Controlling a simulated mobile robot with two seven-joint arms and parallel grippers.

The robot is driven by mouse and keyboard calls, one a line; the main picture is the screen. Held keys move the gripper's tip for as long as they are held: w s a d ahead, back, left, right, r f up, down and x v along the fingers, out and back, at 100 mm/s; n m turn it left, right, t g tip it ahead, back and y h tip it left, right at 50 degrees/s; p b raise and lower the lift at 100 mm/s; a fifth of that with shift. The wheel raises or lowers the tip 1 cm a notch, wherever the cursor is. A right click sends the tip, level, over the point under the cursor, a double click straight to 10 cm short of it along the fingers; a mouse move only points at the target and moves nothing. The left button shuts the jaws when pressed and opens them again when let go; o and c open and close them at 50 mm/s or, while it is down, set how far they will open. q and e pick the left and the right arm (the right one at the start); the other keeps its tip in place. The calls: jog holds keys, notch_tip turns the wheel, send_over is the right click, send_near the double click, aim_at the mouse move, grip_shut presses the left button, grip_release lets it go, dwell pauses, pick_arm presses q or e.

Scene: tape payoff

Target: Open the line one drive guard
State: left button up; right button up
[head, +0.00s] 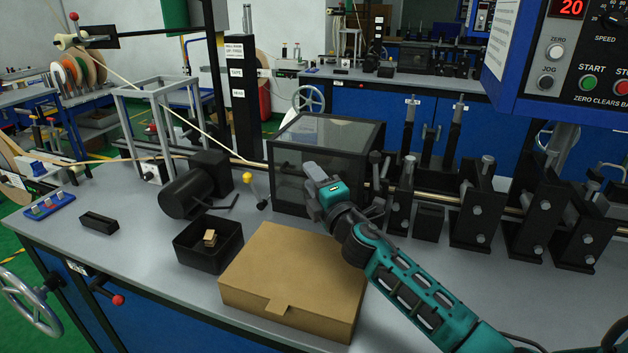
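A dark box-shaped guard with smoked clear panels (345,131) stands on the grey bench in the middle of the head view. Its top and front panels look closed. I take it for the line one drive guard, though no label on it can be read. My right gripper (314,190) is in front of the guard's front face and overlaps its lower part. Whether it touches the guard cannot be told, and its finger gap is not clear. The gripper and wrist hide part of the guard's front. My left gripper is not in view.
A cardboard box (290,270) and a black open bin (188,257) with small tan blocks lie in front of the guard. A black motor (188,195) and a yellow-knobbed lever (248,179) stand left. Black roller stands (480,205) stand right; a control panel hangs upper right.

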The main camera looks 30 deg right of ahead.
grip_shut()
dwell(0.6)
